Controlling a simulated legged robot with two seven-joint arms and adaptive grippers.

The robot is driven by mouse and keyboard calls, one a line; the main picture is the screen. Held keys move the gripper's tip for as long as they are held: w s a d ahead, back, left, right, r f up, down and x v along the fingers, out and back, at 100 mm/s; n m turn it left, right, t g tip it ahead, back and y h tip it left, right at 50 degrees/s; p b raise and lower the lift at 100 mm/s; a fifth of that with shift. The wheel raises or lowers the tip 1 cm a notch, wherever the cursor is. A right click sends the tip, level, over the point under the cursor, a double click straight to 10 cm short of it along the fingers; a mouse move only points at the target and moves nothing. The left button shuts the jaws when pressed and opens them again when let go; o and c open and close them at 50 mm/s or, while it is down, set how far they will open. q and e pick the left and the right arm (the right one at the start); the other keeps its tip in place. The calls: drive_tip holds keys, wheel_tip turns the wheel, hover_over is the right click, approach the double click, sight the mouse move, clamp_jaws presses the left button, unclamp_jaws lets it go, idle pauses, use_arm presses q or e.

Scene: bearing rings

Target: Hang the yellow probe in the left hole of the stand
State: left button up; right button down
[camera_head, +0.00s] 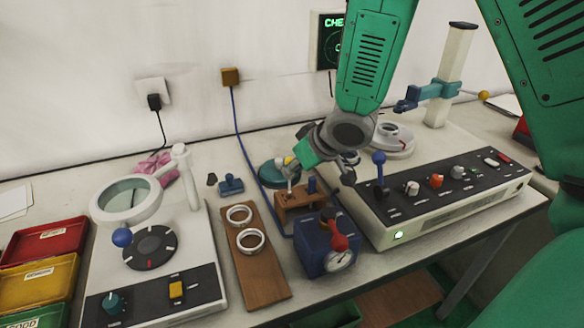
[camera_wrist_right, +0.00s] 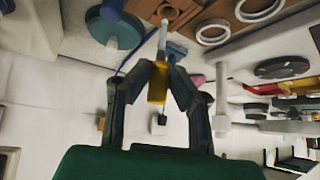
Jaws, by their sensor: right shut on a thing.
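The yellow probe (camera_wrist_right: 157,88) is between the fingers of my right gripper (camera_wrist_right: 158,74), which is shut on its yellow handle in the wrist view. Its pale shaft (camera_wrist_right: 163,38) points towards the wooden stand (camera_wrist_right: 165,9). My left gripper is not in view.
A blue gauge box (camera_head: 325,258) with a red-topped part stands in front of the stand. A wooden board (camera_head: 262,278) with two white rings lies to the left. A control box (camera_head: 450,205) is at the right. A teal round base (camera_head: 271,174) is behind the stand.

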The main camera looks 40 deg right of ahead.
sight(287, 196)
drive_tip(key=shift+d, duration=0.15)
drive_tip(key=shift+d+f, duration=0.3)
drive_tip(key=shift+f, duration=0.05)
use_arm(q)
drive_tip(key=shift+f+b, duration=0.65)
use_arm(e)
drive_tip(key=shift+a+f, duration=0.3)
drive_tip(key=shift+f, duration=0.4)
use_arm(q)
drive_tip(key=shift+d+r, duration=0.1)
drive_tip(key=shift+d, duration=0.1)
use_arm(e)
drive_tip(key=shift+d, duration=0.15)
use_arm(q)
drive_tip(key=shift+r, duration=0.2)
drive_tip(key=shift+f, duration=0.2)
use_arm(e)
drive_tip(key=shift+a+f, duration=0.2)
drive_tip(key=shift+f, duration=0.1)
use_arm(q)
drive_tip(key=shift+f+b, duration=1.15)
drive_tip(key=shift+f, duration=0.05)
use_arm(e)
drive_tip(key=shift+f, duration=1.9)
